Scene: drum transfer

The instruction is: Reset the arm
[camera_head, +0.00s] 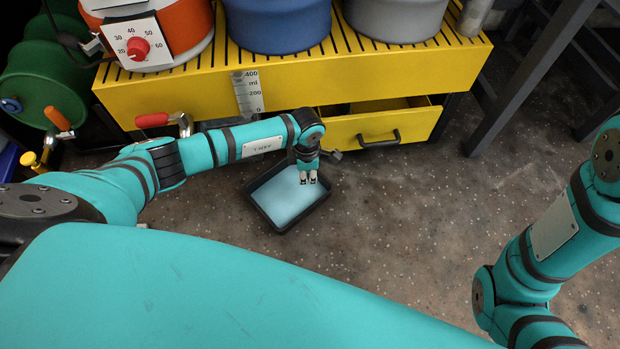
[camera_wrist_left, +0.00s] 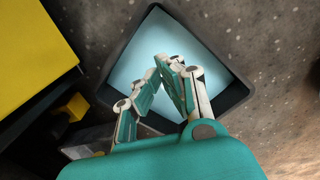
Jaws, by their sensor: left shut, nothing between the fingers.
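My left arm reaches in from the left in the head view, and its gripper (camera_head: 309,181) hangs over a black tray (camera_head: 262,214) with a pale blue inside. The left gripper is shut and empty. In the left wrist view its fingers (camera_wrist_left: 168,68) come together over the tray (camera_wrist_left: 236,92). My right arm (camera_head: 548,240) is at the right edge of the head view, and its gripper is out of the frame.
A yellow slatted platform (camera_head: 300,75) stands at the back, with orange, blue and grey drums on it. A yellow drawer (camera_head: 380,124) below it is partly open, close to the left gripper. Green drum (camera_head: 50,85) at left. Speckled floor (camera_head: 440,210) is clear between the arms.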

